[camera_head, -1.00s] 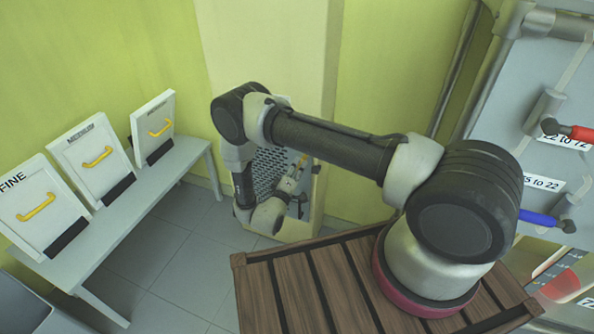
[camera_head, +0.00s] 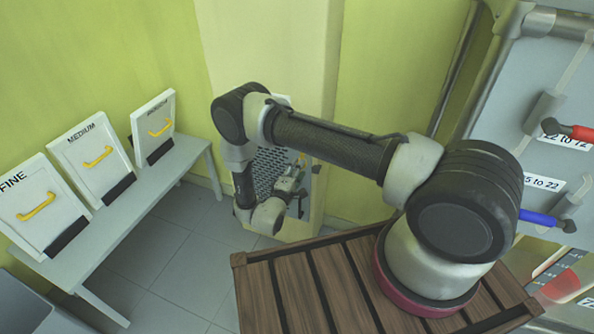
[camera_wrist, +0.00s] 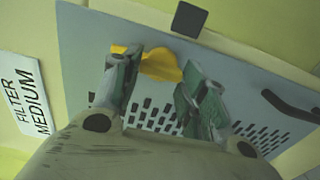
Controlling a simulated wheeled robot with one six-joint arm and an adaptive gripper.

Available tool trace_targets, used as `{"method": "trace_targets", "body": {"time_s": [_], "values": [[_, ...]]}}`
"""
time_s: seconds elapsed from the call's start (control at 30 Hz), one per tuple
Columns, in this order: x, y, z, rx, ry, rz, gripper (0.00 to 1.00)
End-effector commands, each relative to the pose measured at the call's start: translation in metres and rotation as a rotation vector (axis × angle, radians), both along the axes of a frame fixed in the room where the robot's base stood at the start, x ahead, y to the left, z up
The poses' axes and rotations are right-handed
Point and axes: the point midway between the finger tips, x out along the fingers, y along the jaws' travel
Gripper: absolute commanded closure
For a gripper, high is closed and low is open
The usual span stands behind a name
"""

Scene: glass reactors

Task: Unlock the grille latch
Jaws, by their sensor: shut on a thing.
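The grille (camera_wrist: 85,50) is a grey-blue perforated panel, seen rotated in the wrist view; it also shows in the head view (camera_head: 268,165), partly behind my arm. A yellow latch (camera_wrist: 157,68) lies on the grille's solid part. My gripper (camera_wrist: 160,76) has its two green-grey fingers on either side of the yellow latch and is shut on it. The fingers hide parts of the latch. In the head view my gripper (camera_head: 291,181) is small, in front of the grille, and its contact with the latch is hard to make out.
A black block (camera_wrist: 190,18) sits at the panel's edge, and a dark handle (camera_wrist: 290,106) is on its right. A "FILTER MEDIUM" label (camera_wrist: 24,93) is at left. A grey bench (camera_head: 150,190) holds white panels with yellow handles, including one marked FINE (camera_head: 38,207). Floor between is clear.

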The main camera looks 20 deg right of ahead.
Motion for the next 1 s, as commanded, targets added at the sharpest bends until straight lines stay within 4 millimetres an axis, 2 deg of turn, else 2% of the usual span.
{"method": "trace_targets", "body": {"time_s": [0.13,0.17,0.27,0.67,0.77,1.0], "values": [[0.0,0.001,0.0,0.001,0.001,0.003,0.81],[0.0,0.001,0.0,0.001,0.001,0.002,0.52],[0.0,0.001,0.0,0.001,0.001,0.002,0.36],[-0.005,0.005,0.0,0.001,0.001,0.003,0.36],[-0.017,0.014,0.0,0.0,0.001,0.005,0.36],[-0.061,0.046,0.0,-0.001,0.001,0.006,0.36]]}}
